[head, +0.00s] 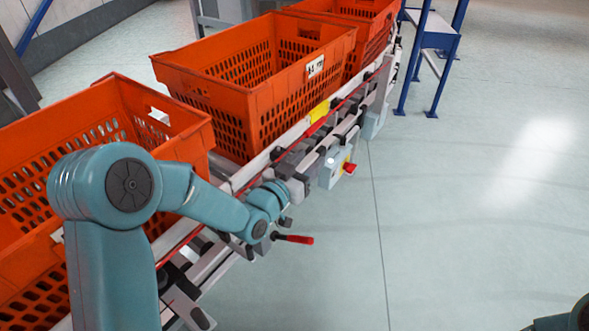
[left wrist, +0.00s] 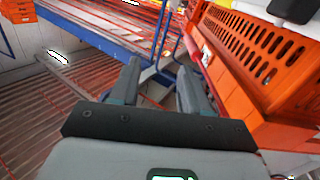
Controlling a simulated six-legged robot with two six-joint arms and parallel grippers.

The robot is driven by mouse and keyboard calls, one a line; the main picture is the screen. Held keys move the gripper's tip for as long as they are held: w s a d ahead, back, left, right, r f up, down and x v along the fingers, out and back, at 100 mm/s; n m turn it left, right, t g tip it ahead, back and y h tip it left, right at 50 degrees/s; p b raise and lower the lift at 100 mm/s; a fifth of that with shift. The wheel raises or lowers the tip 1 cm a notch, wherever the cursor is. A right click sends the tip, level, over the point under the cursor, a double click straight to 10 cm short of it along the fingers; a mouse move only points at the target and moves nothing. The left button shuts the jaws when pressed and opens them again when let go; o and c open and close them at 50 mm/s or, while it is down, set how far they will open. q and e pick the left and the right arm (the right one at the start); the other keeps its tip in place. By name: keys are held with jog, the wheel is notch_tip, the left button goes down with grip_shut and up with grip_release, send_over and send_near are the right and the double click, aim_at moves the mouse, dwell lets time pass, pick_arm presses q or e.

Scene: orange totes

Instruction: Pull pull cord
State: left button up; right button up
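A thin red cord (head: 341,104) runs along the side of the conveyor, below the orange totes. My left gripper (head: 268,238) is beside the conveyor's edge, low and near the cord's line; the wrist partly hides this stretch. In the left wrist view the left gripper's two dark fingers (left wrist: 160,82) stand apart, with nothing seen between them. A short red handle-like piece (head: 294,239) sticks out just right of the left gripper; whether it joins the cord or touches the gripper I cannot tell.
Orange totes (head: 285,108) stand in a row on the conveyor (head: 235,176). A grey box with a red button (head: 348,168) juts from its side. A blue frame (head: 431,60) stands at the back. The floor (head: 470,230) to the right is clear.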

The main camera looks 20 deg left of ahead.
pick_arm(q)
jog(key=v, duration=0.5)
jog(key=shift+a, duration=0.1)
jog(key=shift+s+f, duration=0.1)
dwell(0.3)
